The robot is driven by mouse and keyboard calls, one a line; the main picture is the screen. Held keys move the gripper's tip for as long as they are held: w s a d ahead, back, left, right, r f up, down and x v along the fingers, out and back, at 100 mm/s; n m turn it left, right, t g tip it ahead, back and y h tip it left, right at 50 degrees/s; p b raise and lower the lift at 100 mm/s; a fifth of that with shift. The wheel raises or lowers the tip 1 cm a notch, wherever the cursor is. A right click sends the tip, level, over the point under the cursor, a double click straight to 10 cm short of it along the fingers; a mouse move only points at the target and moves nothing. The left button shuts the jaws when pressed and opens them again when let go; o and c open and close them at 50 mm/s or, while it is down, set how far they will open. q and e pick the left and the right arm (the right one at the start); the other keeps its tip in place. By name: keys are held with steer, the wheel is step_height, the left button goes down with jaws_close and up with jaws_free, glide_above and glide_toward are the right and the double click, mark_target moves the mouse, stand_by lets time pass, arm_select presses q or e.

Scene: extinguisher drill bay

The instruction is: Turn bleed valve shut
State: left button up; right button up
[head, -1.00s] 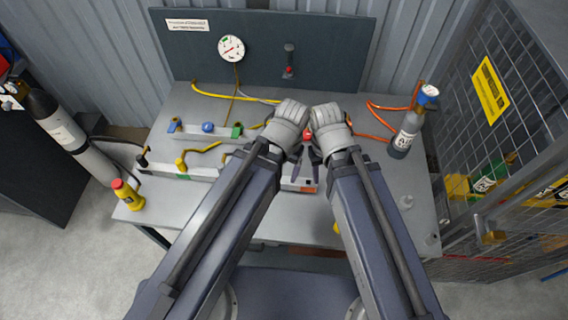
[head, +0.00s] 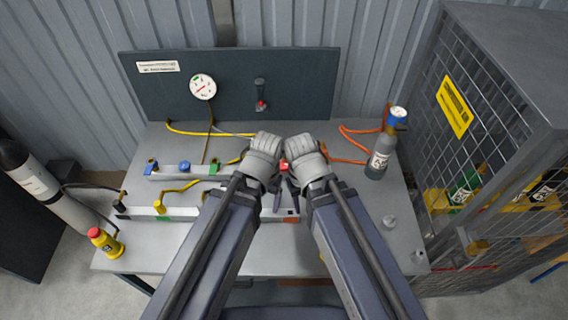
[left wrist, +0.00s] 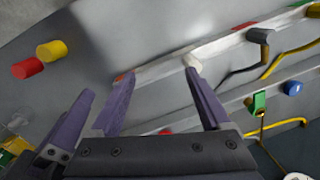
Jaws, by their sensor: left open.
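Two valve rails lie on the grey bench: a rear rail (head: 180,171) and a front rail (head: 180,213). I cannot tell which fitting is the bleed valve. My left gripper (head: 277,203) is open over the front rail's right end. In the left wrist view its fingers (left wrist: 160,75) spread apart, with a cream knob (left wrist: 191,60) on the rail close by one fingertip; I cannot tell if they touch. A red part (head: 284,165) shows between my wrists, mostly hidden. My right gripper (head: 293,192) is close beside the left; its jaws are largely hidden.
A gauge (head: 203,87) is on the back panel. A mesh cage (head: 480,150) stands to the right. The bench's right front is mostly clear.

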mark_target(284, 164)
arm_select(q)
steer(key=w+d+n, duration=0.2)
steer(key=w+n, duration=0.2)
steer(key=w, duration=0.2)
steer(key=w+d+n, duration=0.2)
steer(key=w+n, duration=0.1)
steer(key=w, duration=0.4)
steer(key=w+d+n+h, duration=0.1)
steer(key=w+n, duration=0.3)
steer(key=w, duration=0.2)
steer(key=shift+w+d+f+n, duration=0.1)
steer(key=shift+w+d+n, duration=0.2)
steer(key=shift+w+d, duration=0.1)
steer(key=shift+w+d+n, duration=0.1)
steer(key=shift+w+n, duration=0.3)
steer(key=shift+w, duration=0.05)
step_height(284, 164, down, 8)
steer(key=b, duration=0.8)
arm_select(e)
step_height(284, 164, down, 8)
steer(key=shift+r, duration=0.1)
arm_select(q)
steer(key=shift+c, duration=0.4)
jaws_close()
